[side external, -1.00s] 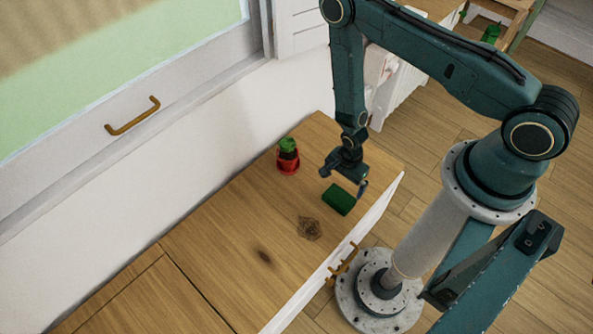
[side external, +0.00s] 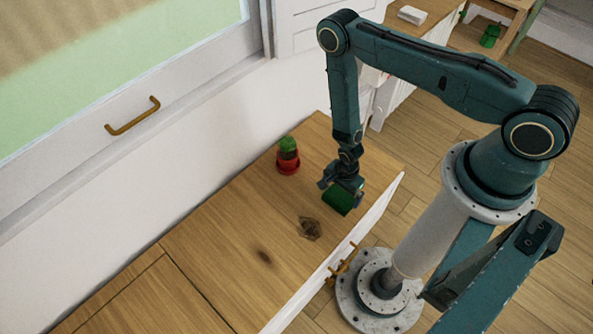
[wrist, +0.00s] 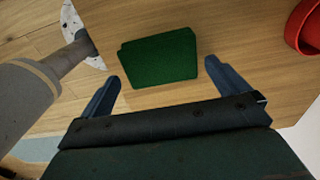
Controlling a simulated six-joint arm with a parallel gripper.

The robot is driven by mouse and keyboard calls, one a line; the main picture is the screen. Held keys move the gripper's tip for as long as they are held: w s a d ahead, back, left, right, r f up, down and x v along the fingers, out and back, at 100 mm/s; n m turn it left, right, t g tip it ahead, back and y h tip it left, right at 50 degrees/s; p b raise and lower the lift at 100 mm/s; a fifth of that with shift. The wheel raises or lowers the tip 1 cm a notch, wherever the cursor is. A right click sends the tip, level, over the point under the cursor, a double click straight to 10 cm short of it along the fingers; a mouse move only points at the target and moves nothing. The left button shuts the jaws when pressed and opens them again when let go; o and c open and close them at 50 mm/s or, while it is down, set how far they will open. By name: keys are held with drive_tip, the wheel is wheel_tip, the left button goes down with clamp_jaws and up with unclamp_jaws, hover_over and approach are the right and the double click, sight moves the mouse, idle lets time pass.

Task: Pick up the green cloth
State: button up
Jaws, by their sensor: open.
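The green cloth (side external: 338,200) is a small, block-shaped green piece on the wooden top, close to its front edge. My gripper (side external: 341,189) is right over it in the side view and hides part of it. In the wrist view the cloth (wrist: 160,58) shows whole, just beyond and between the fingertips of my gripper (wrist: 168,78). The fingers are wide apart with nothing between them. Wood shows between each finger and the cloth, so no contact is visible.
A red pot (side external: 288,163) with a green plant stands left of my gripper, near the wall. It shows partly in the wrist view (wrist: 304,25). A dark patch (side external: 309,228) lies on the wood nearer the camera. A white front panel with brass handles (side external: 343,263) edges the top.

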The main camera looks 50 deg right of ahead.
sight(340, 196)
drive_tip(key=shift+f, duration=1.9)
drive_tip(key=c, duration=0.8)
drive_tip(key=shift+r, duration=0.2)
wheel_tip(340, 196, up, 20)
drive_tip(key=shift+f, duration=0.2)
